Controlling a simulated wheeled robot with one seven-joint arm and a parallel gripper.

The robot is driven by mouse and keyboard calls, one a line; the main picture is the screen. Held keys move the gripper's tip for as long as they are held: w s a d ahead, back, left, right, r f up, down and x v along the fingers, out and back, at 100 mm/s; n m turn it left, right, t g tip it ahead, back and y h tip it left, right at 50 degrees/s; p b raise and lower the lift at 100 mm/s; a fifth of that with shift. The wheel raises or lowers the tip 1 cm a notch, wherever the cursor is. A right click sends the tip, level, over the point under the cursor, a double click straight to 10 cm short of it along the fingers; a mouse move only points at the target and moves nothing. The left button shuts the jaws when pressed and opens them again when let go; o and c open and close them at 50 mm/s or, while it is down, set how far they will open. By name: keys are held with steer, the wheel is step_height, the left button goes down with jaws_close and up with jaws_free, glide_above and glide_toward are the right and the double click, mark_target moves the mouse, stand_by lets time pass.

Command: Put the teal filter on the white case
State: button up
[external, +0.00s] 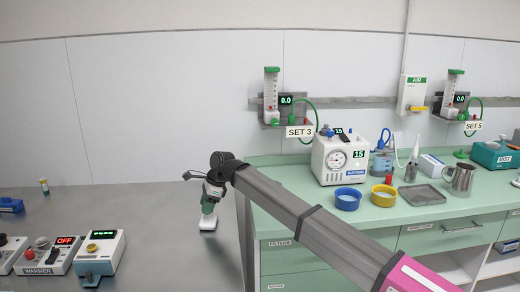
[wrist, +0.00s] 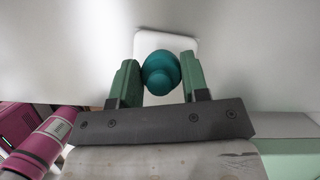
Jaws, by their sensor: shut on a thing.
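My gripper (external: 209,205) reaches down over the grey worktop left of the green counter. In the wrist view my gripper (wrist: 160,76) has its two green fingers closed on either side of the teal filter (wrist: 160,70), a rounded teal piece with a knob. The white case (wrist: 181,42) is a pale rounded rectangle directly beneath the filter in that view. In the external view the white case (external: 208,224) lies on the grey worktop just under my fingertips. The filter is mostly hidden by the fingers there. I cannot tell whether it touches the case.
A warmer (external: 47,257) and a white-and-teal device (external: 100,255) stand at the left on the grey worktop (external: 150,215). The green counter (external: 290,180) holds a suction unit (external: 340,158), a blue bowl (external: 348,200) and a yellow bowl (external: 384,197). The worktop around the case is clear.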

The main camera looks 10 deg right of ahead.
steer(key=shift+f, duration=1.2)
steer(key=shift+f, duration=0.1)
steer(key=o, duration=0.9)
steer(key=v, duration=1.2)
